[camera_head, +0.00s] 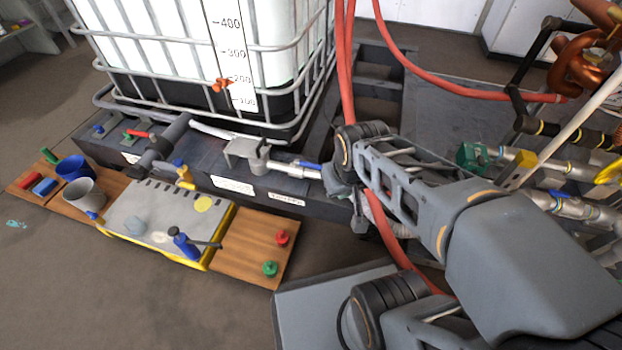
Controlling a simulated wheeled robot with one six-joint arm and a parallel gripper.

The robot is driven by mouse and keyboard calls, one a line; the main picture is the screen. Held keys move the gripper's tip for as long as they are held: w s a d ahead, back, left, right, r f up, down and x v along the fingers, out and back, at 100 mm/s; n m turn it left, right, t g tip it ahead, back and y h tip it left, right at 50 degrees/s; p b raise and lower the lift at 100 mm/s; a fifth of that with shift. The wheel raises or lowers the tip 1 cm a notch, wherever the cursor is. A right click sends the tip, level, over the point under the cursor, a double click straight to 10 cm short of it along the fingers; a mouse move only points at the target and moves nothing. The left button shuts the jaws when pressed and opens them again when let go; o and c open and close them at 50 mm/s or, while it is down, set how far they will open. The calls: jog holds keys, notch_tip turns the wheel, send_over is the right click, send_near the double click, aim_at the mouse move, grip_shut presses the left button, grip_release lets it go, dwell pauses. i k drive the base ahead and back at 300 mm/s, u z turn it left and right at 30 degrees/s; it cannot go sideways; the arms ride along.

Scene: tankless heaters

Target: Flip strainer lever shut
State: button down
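Pipe fittings run along the front of the tank's dark base. A blue lever (307,165) lies along a light pipe, close to the left of my wrist. A red lever (140,133) sits further left on a green-bodied fitting. I cannot tell which of them, if either, is the strainer lever. My gripper (343,186) is at the end of my arm, beside the right end of the light pipe. My wrist covers most of it, so its fingers and any contact are hidden.
A caged white tank (210,50) stands behind the pipes. A wooden board (245,250) with a grey work plate, cups (84,194) and small knobs lies on the floor at left. Red hoses (440,86) and a cluster of pipes (565,205) fill the right. The lower-left floor is clear.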

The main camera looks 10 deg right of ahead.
aim_at(311, 165)
jog(key=u, duration=1.2)
jog(key=k, duration=0.85)
jog(key=z, duration=0.65)
jog(key=i, duration=1)
jog(key=z, duration=0.05)
